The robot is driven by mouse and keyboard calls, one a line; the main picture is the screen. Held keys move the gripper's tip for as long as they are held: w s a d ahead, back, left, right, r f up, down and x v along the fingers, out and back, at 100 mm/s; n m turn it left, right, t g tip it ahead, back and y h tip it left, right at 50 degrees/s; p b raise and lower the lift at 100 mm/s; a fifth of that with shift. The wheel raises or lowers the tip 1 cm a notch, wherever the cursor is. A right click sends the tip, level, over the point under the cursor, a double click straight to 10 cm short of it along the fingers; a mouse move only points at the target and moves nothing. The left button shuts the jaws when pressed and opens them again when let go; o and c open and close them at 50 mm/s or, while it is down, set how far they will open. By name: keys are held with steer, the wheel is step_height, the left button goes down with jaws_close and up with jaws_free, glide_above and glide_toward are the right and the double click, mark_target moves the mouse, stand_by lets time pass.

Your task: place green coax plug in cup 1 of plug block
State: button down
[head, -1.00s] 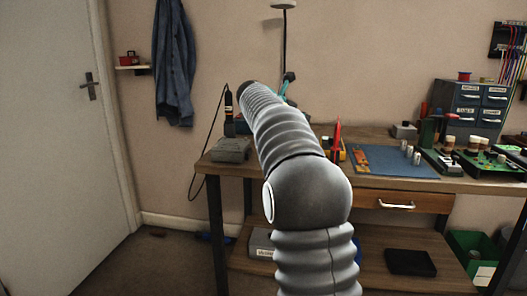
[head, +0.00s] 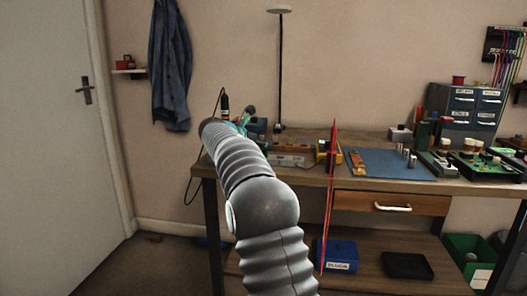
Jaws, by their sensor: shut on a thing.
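My arm crosses the middle of the head view, and its far end is over the left end of the workbench. A teal and dark part (head: 243,119) at that end shows past the grey sleeve. My gripper's fingers are hidden behind the arm, and so is anything in them. I cannot make out the green coax plug.
A blue mat (head: 388,164) lies on the workbench (head: 305,176), with small metal cylinders (head: 406,156) at its right. A thin red upright thing (head: 331,190) crosses the bench front. A drawer cabinet (head: 466,105) stands at the back right. A blue box marked PLUGS (head: 338,256) sits on the lower shelf.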

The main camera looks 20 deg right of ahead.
steer(key=shift+f, duration=0.7)
steer(key=c, duration=1.1)
jaws_free()
steer(key=shift+f, duration=0.15)
steer(key=shift+a+r, duration=0.2)
steer(key=shift+r, duration=0.15)
steer(key=v, duration=1.2)
steer(key=s+a+f+m+y, duration=0.15)
steer(key=s+m, duration=0.25)
steer(key=s, duration=0.4)
steer(key=s+a+f+m+y, duration=0.1)
steer(key=s+f+m+y, duration=0.15)
steer(key=s, duration=0.65)
steer(key=s+a+f+m+y, duration=0.25)
steer(key=s+m, duration=0.25)
steer(key=s, duration=0.3)
steer(key=s+a+f+m+y, duration=0.2)
steer(key=s+f+m, duration=0.1)
steer(key=s, duration=0.4)
steer(key=s+a+f+m+y, duration=0.2)
steer(key=s+f+m, duration=0.2)
steer(key=s+f, duration=0.1)
steer(key=s+a+f+m+y, duration=0.2)
steer(key=s+a+f+m, duration=0.1)
steer(key=s, duration=0.5)
steer(key=shift+s+f+m+t, duration=0.35)
steer(key=shift+f+m, duration=0.1)
steer(key=shift+f, duration=0.25)
